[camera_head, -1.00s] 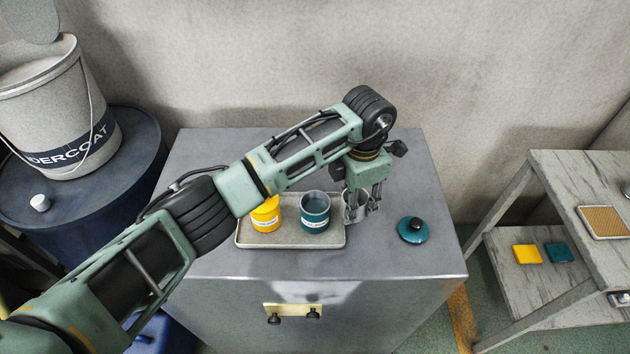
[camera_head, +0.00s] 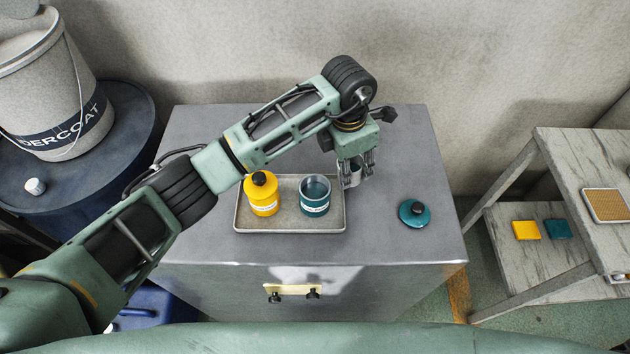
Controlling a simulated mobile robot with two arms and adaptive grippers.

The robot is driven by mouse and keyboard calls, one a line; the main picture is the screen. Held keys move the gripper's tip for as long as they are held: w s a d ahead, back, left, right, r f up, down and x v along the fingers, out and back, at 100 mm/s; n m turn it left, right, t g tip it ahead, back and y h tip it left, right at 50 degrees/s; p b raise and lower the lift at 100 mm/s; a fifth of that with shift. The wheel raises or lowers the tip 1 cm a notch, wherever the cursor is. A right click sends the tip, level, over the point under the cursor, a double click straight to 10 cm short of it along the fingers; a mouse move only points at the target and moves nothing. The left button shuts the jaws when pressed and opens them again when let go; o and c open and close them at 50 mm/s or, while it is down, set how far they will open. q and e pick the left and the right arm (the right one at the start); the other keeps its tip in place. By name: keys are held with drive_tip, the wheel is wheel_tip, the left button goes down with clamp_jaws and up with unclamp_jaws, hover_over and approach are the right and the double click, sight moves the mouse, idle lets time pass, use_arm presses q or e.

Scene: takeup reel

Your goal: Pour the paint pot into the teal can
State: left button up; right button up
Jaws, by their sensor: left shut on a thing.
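The open teal can (camera_head: 314,204) stands upright on a shallow tray (camera_head: 289,226) on the grey cabinet, with teal paint inside. A grey metal pot (camera_head: 351,178), taken as the paint pot, is just right of the can and a little behind it. My left gripper (camera_head: 357,168) points down and is shut on this pot. The fingers hide part of the pot; its contents and exact tilt are hard to tell. My right gripper is not in view.
A yellow can (camera_head: 262,200) with a black-knobbed lid stands on the tray, left of the teal can. A teal lid (camera_head: 414,213) lies on the cabinet top at right. A large undercoat bucket (camera_head: 60,95) stands on a blue drum at left. The front right cabinet top is clear.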

use_arm(q)
drive_tip(key=shift+s+a+r+h, duration=0.15)
drive_tip(key=shift+s+a+h, duration=0.1)
drive_tip(key=shift+a+h, duration=0.05)
drive_tip(key=shift+s+a+r+t+p, duration=0.1)
drive_tip(key=shift+r+t+p, duration=0.05)
drive_tip(key=shift+t+p, duration=0.15)
drive_tip(key=shift+a+r+h+p, duration=0.1)
drive_tip(key=shift+r+h+p, duration=0.2)
drive_tip(key=shift+r+p, duration=0.2)
drive_tip(key=shift+s+a+r+t+h+p, duration=0.15)
drive_tip(key=shift+r+p, duration=0.1)
drive_tip(key=shift+r, duration=0.15)
drive_tip(key=shift+s+a+r+t+h+p, duration=0.1)
drive_tip(key=shift+r+t+h+p, duration=0.1)
drive_tip(key=shift+r, duration=0.15)
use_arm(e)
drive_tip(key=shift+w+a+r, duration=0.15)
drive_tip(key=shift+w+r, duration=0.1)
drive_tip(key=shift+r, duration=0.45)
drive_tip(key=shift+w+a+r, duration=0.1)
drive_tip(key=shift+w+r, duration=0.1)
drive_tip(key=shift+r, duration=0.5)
use_arm(q)
drive_tip(key=shift+r, duration=0.1)
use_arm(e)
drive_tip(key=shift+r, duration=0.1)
